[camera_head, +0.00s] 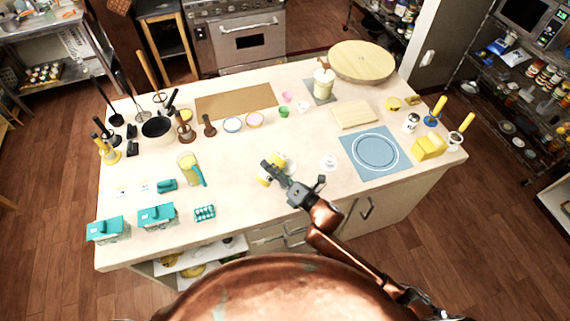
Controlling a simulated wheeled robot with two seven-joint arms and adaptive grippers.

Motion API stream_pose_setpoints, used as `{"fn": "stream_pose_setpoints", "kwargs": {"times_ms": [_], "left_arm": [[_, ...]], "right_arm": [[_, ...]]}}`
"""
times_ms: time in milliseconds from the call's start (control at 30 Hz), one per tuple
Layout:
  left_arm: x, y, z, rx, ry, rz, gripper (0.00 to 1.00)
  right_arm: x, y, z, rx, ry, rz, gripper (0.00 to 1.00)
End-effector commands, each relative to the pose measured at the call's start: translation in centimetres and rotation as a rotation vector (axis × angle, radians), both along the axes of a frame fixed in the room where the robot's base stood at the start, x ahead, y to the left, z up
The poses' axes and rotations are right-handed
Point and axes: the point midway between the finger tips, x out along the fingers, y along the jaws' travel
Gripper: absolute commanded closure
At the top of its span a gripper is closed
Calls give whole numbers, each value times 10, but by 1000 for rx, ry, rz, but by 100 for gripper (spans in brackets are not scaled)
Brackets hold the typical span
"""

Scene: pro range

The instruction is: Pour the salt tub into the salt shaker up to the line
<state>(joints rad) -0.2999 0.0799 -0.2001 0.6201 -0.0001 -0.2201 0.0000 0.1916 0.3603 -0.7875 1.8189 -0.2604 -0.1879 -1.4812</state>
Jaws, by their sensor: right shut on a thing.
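My right gripper (273,170) is over the front middle of the counter, its arm coming up from the lower right. It is shut on a small yellow and white tub (264,181), probably the salt tub, partly hidden by the fingers. A white thing (290,166) shows just behind the gripper, too covered to name. A small white piece (329,162) lies to the right, apart from the gripper. A white shaker with a dark top (411,122) stands at the right; I cannot tell if it is the salt shaker. No fill line is readable. My left gripper is not in view.
A yellow jug (188,168) and teal-lidded boxes (157,215) stand left. A cutting board (354,115) lies behind. Counter (240,205) is bare just left of the gripper.

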Motion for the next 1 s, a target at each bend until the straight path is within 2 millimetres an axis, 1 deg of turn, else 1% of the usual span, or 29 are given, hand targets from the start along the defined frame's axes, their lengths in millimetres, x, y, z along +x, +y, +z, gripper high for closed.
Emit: {"fn": "stream_pose_setpoints", "kwargs": {"times_ms": [1000], "left_arm": [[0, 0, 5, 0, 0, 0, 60]], "right_arm": [[0, 0, 5, 45, 43, 1, 93]]}}
